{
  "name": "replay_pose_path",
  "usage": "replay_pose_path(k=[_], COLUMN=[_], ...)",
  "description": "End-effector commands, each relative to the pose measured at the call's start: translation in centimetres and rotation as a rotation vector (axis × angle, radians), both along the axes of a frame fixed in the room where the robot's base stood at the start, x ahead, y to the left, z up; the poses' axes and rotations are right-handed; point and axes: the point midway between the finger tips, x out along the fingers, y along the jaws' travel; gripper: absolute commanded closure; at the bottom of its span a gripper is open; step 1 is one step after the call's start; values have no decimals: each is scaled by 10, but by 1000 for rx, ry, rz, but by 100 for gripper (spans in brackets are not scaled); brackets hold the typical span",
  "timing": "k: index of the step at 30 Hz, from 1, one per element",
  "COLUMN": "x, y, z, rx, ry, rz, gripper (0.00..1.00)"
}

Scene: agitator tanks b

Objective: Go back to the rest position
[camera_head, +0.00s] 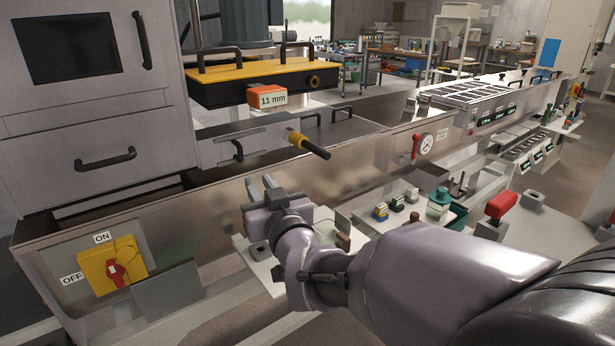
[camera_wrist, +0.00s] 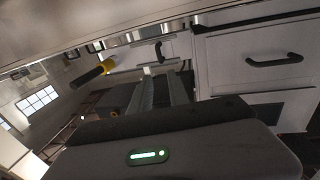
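My gripper (camera_head: 261,184) is in front of the long steel tank wall, at the middle of the head view. Its two fingers point up and away, with a gap between them and nothing visible held. In the wrist view my gripper (camera_wrist: 161,78) shows its two grey fingers apart, below a handle on the machine front. The fingers look clear of the machine, but the exact distance to the wall cannot be told. No rest mark or stand shows in either view.
A yellow-and-black lever (camera_head: 309,145) sticks out beyond my gripper; it also shows in the wrist view (camera_wrist: 92,72). A red switch (camera_head: 116,272) on a yellow plate is at lower left.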

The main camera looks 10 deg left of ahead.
Motion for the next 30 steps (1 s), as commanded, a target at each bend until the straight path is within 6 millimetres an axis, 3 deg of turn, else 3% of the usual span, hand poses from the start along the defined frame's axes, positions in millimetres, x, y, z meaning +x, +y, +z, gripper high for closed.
replay_pose_path(k=[11, 14, 17, 18, 20, 22, 24, 27, 30], x=[1, 5, -4, -19, -52, -102, -154, -214, -249], y=[-2, -36, -123, -163, -217, -264, -294, -312, -316], z=[1, 2, -4, -11, -28, -49, -69, -90, -102], rx=[0, -11, -31, -37, -35, -19, 10, 57, 91], ry=[4, 73, 268, 371, 534, 715, 876, 1051, 1151], rz=[-4, -67, -221, -292, -390, -483, -554, -614, -639], gripper=[78, 78, 78, 78, 78, 78, 78, 78, 78])
